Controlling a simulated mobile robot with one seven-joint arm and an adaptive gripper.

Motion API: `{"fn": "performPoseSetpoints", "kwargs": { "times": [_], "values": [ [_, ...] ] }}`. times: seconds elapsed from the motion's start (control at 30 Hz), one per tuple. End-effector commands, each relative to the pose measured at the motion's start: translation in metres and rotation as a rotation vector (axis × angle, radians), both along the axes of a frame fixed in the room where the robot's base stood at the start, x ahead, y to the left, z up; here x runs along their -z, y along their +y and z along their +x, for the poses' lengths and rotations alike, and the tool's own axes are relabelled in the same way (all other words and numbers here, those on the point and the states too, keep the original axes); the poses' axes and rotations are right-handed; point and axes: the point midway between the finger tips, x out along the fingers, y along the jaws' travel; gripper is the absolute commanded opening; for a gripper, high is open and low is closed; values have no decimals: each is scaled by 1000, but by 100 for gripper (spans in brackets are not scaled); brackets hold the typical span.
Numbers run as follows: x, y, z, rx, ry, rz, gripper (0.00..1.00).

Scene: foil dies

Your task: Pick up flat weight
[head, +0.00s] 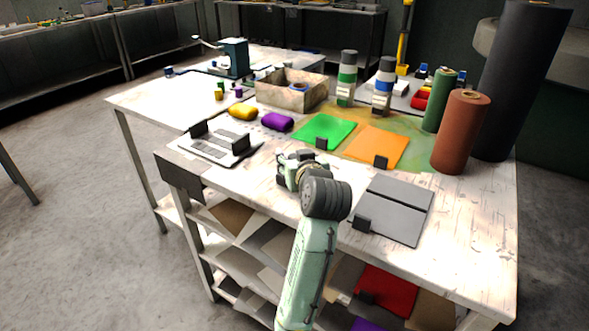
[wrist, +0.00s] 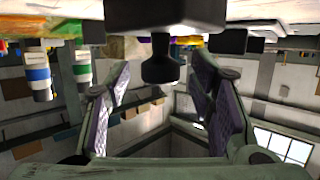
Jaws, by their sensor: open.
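My gripper (head: 298,165) is low over the near part of the worktable, left of two grey sheets. In the wrist view, which shows the room upside down, its two fingers (wrist: 162,75) are spread apart. A dark block (wrist: 165,14) with a narrow-necked round knob (wrist: 160,68) shows between and beyond the fingers; it looks like the flat weight. The knob lies between the fingertips in the picture, with gaps on both sides, and I cannot tell its depth. In the head view my gripper and wrist mostly hide this spot.
Grey sheets (head: 400,206) with a small dark block (head: 362,223) lie to the right. Green (head: 328,127) and orange (head: 372,145) sheets lie behind. A metal tray (head: 215,150) is left. Brown (head: 461,132) and green (head: 439,100) rolls stand at the back right.

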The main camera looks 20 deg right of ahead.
Motion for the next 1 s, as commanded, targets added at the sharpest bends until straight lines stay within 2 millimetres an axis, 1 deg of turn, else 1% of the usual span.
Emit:
{"fn": "performPoseSetpoints", "kwargs": {
  "times": [0.1, 0.3, 0.33, 1.0],
  "values": [
    [3, 0, 7, 0, 1, 0, 49],
    [3, -1, 8, 0, -1, -1, 49],
    [3, -1, 8, 0, -1, -1, 48],
    [3, -1, 7, 0, -1, -1, 3]
  ]
}}
